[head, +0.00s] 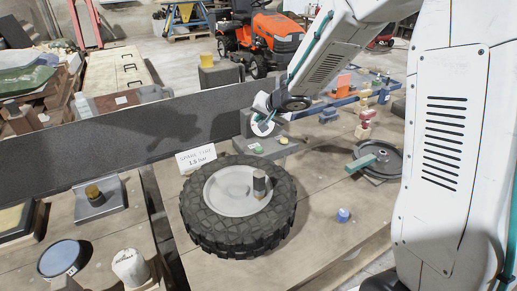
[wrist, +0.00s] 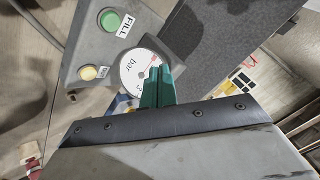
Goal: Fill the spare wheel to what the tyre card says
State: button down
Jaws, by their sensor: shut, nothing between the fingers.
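The spare wheel (head: 238,238), a black knobbly tyre on a pale rim, lies flat on the bench. A dark cylindrical fitting (head: 262,186) stands on its rim. The tyre card (head: 196,158) behind it reads "spare tyre" and a bar figure, seemingly 1.5 or 1.6. The grey inflator (wrist: 88,42) has a green FILL button (wrist: 110,20), a yellow button (wrist: 88,72) with an unreadable label, and a round bar gauge (wrist: 132,70). My gripper's teal fingers (wrist: 158,75) are shut and empty, over the gauge's edge and partly hiding it. The gauge reading is unclear. Contact cannot be told.
A dark upright panel (head: 100,140) runs behind the bench. A grey wheel with a green handle (head: 362,162) lies to the right, near stacked red and cream pieces (head: 363,130). A small blue item (head: 342,215) sits near the front. Bare bench lies right of the tyre.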

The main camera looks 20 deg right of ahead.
aim_at(260, 150)
jog(key=shift+f, duration=0.15)
jog(key=shift+f, duration=4.3)
jog(key=shift+f, duration=0.35)
